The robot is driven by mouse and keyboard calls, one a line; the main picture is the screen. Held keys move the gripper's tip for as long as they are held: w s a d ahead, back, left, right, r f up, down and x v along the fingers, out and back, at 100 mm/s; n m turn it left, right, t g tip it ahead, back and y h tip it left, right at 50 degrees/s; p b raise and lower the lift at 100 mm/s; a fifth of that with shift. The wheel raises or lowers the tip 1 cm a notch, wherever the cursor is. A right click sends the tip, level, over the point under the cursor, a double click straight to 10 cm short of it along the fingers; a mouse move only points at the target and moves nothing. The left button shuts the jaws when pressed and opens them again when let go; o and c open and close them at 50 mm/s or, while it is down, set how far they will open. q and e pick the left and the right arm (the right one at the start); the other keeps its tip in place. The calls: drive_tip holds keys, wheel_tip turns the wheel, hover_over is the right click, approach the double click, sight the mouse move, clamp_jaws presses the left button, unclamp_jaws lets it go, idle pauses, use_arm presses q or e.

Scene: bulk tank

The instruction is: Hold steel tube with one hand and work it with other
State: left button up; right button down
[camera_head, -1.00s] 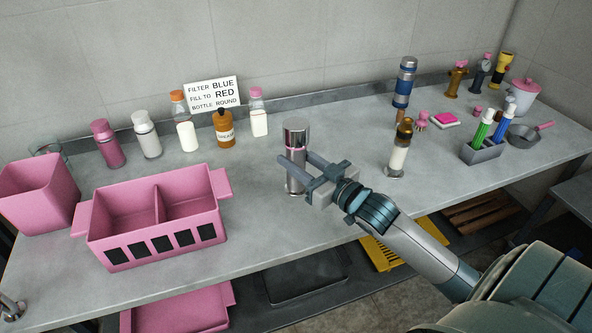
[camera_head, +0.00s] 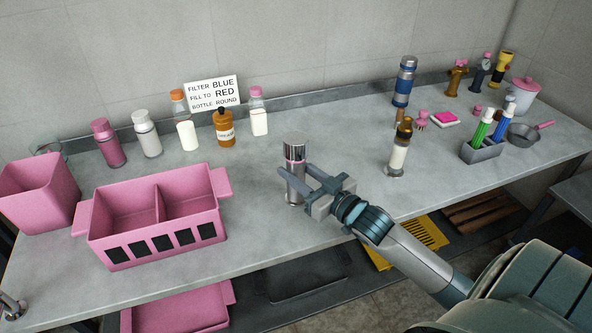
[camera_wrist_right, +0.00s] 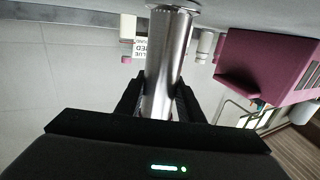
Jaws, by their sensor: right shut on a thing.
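The steel tube (camera_head: 294,153) is a shiny upright cylinder with a dark band near its top, over the middle of the counter near its front edge. My right gripper (camera_head: 301,181) reaches in from the right and is shut on the tube below the band. In the right wrist view, the tube (camera_wrist_right: 163,62) runs up between the dark fingers, with a wider disc at its far end by the counter surface. I cannot tell whether it touches the counter. My left gripper is not in view.
A pink two-part bin (camera_head: 156,219) stands left of the tube. Several bottles and a sign (camera_head: 211,93) line the wall. The counter around the steel tube is clear.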

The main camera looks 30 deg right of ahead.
drive_tip(key=shift+f, duration=0.1)
drive_tip(key=c, duration=1.2)
unclamp_jaws()
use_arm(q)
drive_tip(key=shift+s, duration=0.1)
use_arm(e)
drive_tip(key=shift+s+d, duration=0.1)
drive_tip(key=shift+s, duration=0.4)
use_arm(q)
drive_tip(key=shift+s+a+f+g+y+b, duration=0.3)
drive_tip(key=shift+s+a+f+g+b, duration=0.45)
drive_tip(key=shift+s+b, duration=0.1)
use_arm(e)
drive_tip(key=s+d, duration=0.1)
drive_tip(key=s, duration=1)
drive_tip(key=shift+d, duration=0.35)
